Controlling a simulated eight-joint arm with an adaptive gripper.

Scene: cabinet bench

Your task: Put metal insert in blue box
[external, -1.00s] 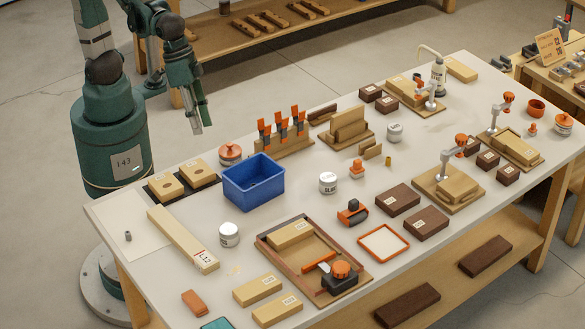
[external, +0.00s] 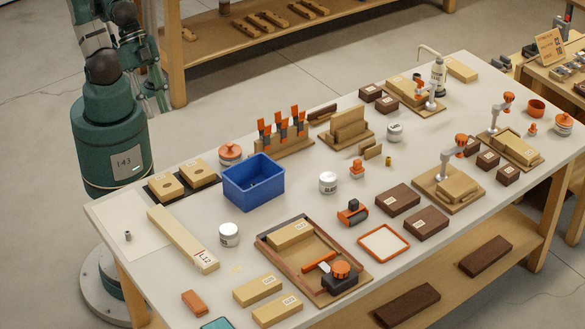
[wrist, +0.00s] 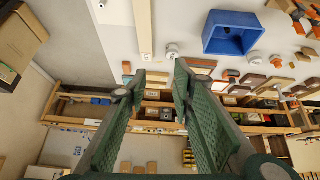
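A small grey metal insert (external: 128,236) stands on the pale sheet at the left end of the bench. A similar tiny grey spot shows at the top edge of the wrist view.
A long tan block (external: 184,239) lies between the insert and the box. Two tan blocks (external: 166,186) with holes sit on a dark mat behind. A white jar (external: 229,235) stands before the box. A small brass piece (external: 388,160) is farther right. The sheet around the insert is clear.

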